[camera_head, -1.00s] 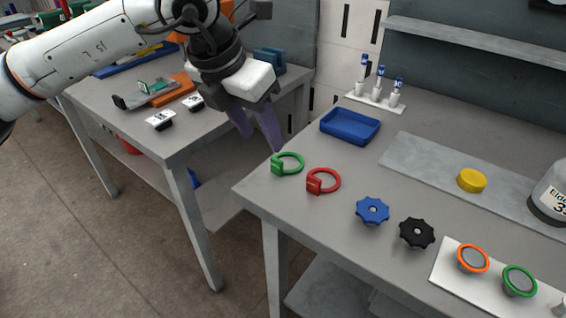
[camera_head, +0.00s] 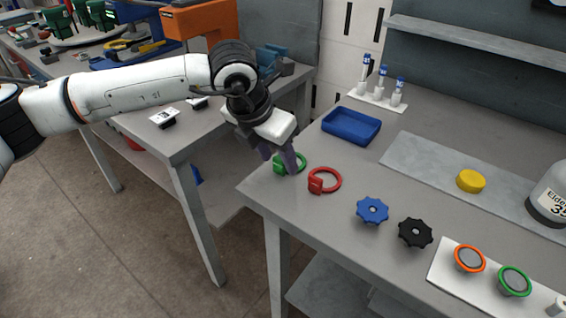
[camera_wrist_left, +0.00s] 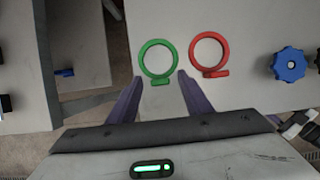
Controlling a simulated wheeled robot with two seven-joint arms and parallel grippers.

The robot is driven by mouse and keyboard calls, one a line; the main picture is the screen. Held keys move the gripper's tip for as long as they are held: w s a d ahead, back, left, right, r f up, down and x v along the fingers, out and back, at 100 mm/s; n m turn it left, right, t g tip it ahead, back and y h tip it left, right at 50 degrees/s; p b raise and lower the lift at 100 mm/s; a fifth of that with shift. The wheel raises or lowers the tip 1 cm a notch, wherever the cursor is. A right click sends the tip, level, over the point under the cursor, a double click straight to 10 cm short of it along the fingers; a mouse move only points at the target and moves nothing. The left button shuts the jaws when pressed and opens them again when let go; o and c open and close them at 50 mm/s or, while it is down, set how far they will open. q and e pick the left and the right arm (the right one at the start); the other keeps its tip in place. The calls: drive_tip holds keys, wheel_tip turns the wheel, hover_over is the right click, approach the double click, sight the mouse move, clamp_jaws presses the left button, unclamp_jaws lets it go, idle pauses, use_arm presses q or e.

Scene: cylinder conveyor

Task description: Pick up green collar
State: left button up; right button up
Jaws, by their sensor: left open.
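The green collar (camera_head: 303,159) is a ring with a small block on its side, lying on the grey table near its left corner. In the left wrist view the green collar (camera_wrist_left: 176,61) lies just beyond my fingertips, its block side nearest me. My left gripper (camera_head: 281,166) is right at the collar and partly covers it in the head view. In the left wrist view my left gripper (camera_wrist_left: 158,79) shows two purple fingers apart, with the collar's block between and ahead of the tips. It is open and empty. My right gripper does not show.
A red collar (camera_head: 338,181) lies close to the right of the green one. A blue knob (camera_head: 372,210) and a black knob (camera_head: 415,232) are further right. A blue tray (camera_head: 350,126) stands behind. The table's left edge is close to the green collar.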

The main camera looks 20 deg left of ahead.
use_arm(q)
drive_tip(key=shift+c, duration=0.2)
drive_tip(key=c, duration=1.1)
drive_tip(key=shift+r, duration=0.1)
